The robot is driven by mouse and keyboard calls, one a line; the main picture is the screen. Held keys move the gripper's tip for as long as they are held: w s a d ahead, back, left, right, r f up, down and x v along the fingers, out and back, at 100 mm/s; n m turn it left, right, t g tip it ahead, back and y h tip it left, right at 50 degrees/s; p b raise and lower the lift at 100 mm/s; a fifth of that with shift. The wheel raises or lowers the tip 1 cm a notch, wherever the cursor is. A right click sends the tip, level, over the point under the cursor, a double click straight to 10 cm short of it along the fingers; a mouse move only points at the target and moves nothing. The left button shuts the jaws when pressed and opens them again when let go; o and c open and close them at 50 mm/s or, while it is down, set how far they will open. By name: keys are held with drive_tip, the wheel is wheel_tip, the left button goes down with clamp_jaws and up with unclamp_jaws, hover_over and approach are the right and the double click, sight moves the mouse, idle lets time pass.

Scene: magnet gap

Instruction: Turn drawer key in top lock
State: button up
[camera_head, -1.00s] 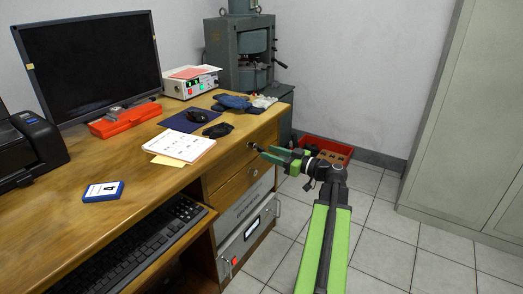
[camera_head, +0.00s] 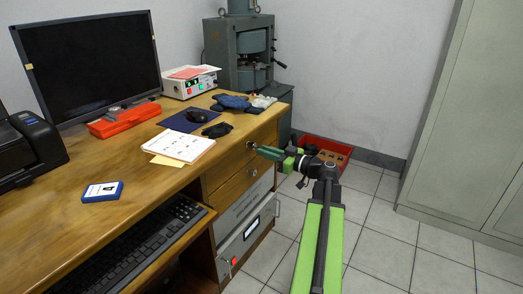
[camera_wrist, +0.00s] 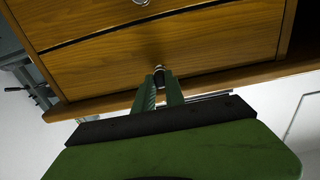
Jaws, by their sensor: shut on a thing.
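The wooden top drawer (camera_head: 236,160) is shut, with its lock at the desk's right end. My gripper (camera_head: 258,149) reaches this lock from the right in the head view. In the wrist view my gripper (camera_wrist: 160,80) has its fingers close together on the drawer key (camera_wrist: 159,70), a small dark and metallic piece against the drawer front. The fingers hide most of the key, so its angle and depth in the lock cannot be told. A second lock (camera_head: 254,172) on the drawer below is bare and also shows in the wrist view (camera_wrist: 140,2).
The desk top (camera_head: 140,150) carries a monitor, papers and a mouse. A grey metal unit (camera_head: 248,222) with a handle sits under the drawers. A red crate (camera_head: 322,152) stands on the floor beyond my arm. The tiled floor (camera_head: 400,240) to the right is free.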

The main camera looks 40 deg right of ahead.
clamp_jaws()
